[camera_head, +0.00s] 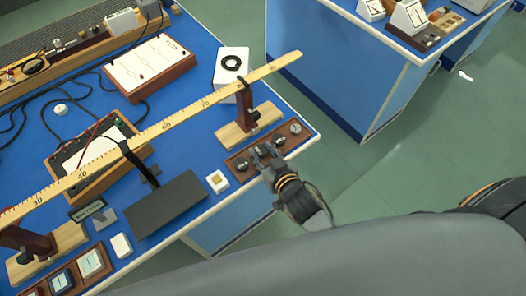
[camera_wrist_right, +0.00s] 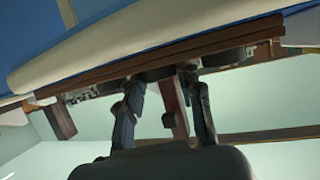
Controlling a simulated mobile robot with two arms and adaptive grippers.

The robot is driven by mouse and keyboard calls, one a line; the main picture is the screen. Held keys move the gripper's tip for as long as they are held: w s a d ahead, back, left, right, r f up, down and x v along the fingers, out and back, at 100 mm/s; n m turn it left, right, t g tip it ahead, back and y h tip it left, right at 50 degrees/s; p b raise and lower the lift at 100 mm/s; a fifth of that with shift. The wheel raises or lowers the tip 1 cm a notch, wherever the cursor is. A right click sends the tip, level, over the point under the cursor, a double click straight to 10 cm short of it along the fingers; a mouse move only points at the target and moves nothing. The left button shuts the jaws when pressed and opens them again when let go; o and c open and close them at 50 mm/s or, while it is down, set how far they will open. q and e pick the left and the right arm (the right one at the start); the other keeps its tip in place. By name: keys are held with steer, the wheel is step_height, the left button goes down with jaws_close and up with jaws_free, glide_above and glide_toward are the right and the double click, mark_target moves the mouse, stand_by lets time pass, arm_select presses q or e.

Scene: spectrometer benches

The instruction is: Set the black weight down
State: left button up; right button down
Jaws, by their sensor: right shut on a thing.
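My right gripper (camera_head: 263,151) is at a brown wooden tray (camera_head: 238,179) near the front edge of the blue bench. It is shut on a dark round weight, mostly hidden by the fingers in the head view. In the right wrist view the fingers (camera_wrist_right: 165,88) close around the black weight (camera_wrist_right: 158,75), right beside the tray's edge. Whether the weight touches the tray cannot be told. Other round weights (camera_head: 242,164) stand in the tray on both sides of the fingers. My left gripper is not in view.
A long wooden ruler (camera_head: 180,118) spans the bench on stands, one on a wooden base (camera_head: 237,133) just behind the tray. A dark grey plate (camera_head: 165,207) and a small white-yellow block (camera_head: 217,181) lie left of the tray. A second bench (camera_head: 345,75) stands across a gap.

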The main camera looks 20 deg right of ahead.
steer(key=shift+s, duration=0.15)
steer(key=c, duration=1.2)
jaws_free()
steer(key=shift+f, duration=0.1)
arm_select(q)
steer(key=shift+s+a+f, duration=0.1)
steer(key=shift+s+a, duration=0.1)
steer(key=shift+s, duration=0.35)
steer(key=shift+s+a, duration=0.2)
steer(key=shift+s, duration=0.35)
arm_select(e)
steer(key=shift+o, duration=0.2)
steer(key=shift+s+r, duration=0.1)
steer(key=shift+r, duration=0.15)
arm_select(q)
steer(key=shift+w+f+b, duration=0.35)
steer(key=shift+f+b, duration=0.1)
steer(key=shift+b, duration=0.05)
arm_select(e)
steer(key=v, duration=1.1)
steer(key=shift+s, duration=0.35)
